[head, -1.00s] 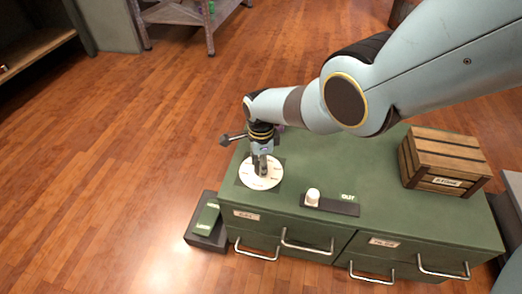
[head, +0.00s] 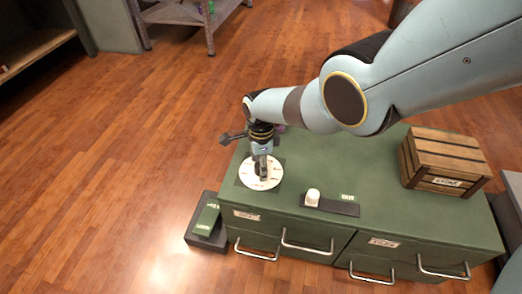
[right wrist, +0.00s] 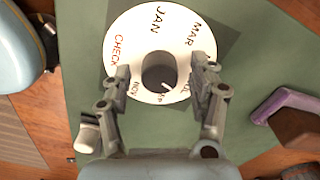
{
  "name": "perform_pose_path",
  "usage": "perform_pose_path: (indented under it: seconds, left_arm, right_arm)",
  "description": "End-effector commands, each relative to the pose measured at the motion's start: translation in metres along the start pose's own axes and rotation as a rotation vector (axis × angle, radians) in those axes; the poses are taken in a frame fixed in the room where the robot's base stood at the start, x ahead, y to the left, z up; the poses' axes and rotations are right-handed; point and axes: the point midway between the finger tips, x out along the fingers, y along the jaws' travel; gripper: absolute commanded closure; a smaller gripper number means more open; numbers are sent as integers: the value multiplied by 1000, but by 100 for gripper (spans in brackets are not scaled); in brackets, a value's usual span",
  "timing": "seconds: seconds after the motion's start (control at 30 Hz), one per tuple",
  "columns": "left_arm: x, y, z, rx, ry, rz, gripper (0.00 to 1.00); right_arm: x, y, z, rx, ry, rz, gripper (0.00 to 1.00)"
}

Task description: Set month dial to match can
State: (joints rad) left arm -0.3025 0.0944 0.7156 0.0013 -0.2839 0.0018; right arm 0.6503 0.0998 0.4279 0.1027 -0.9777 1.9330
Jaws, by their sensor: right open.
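The month dial (head: 246,181) is a flat white disc on the green cabinet top. In the right wrist view the dial (right wrist: 125,30) carries JAN, MAR, JUL, NOV and a red CHECK. Its dark round knob (right wrist: 158,70) has a white pointer line aimed toward the lower right, at a partly hidden label between JUL and NOV. My right gripper (head: 262,174) is over the dial; in its wrist view the open fingers (right wrist: 163,72) stand on either side of the knob, apparently with gaps. A small white can (head: 313,196) stands on a dark strip by the OUT label; its month is unreadable. My left gripper is not in view.
A wooden crate (head: 446,160) stands at the right of the cabinet top. A dark box with a green top (head: 207,219) sits left of the cabinet. Drawer handles (head: 307,247) project at the front. A purple object (right wrist: 285,105) lies right in the wrist view.

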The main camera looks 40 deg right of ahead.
Motion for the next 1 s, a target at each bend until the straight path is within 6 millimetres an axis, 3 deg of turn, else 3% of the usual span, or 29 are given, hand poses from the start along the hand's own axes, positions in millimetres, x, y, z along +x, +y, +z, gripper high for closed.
perform_pose_path:
  seconds: [0.07, 0.37, 0.8, 1.0]
  left_arm:
    - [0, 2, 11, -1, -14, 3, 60]
    - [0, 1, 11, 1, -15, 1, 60]
    - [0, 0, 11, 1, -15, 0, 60]
    - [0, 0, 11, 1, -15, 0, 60]
  right_arm:
    - [0, 0, 0, 0, 0, 0, 40]
    - [-17, -1, 0, 0, -1, -3, 40]
    - [-90, 0, 0, 0, 0, -3, 40]
    - [-115, 0, 0, 0, 0, -1, 40]
